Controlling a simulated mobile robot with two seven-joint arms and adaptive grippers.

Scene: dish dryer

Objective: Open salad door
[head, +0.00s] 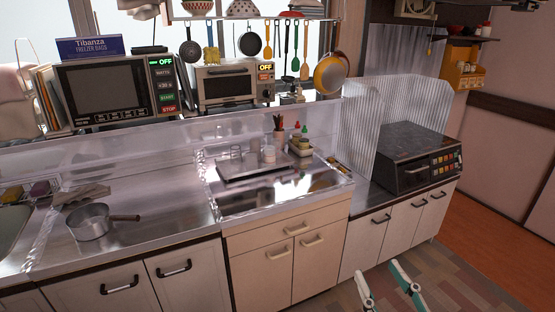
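I cannot tell which door in view, if any, is the salad door. Cream cabinet doors (265,278) with pale handles stand shut below the middle counter. White cabinet doors with dark handles stand shut on the left (124,288) and on the right (405,218). My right gripper (379,268) shows at the bottom, right of centre, with its fingers spread apart and nothing between them. It is over the floor in the picture, in front of the right-hand cabinets. My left gripper is not in view.
A saucepan (90,222) stands on the steel counter at left. A microwave (106,90) and a toaster oven (233,86) stand on the shelf behind. A dark stove (417,156) stands at right. The patterned floor (452,282) at lower right looks clear.

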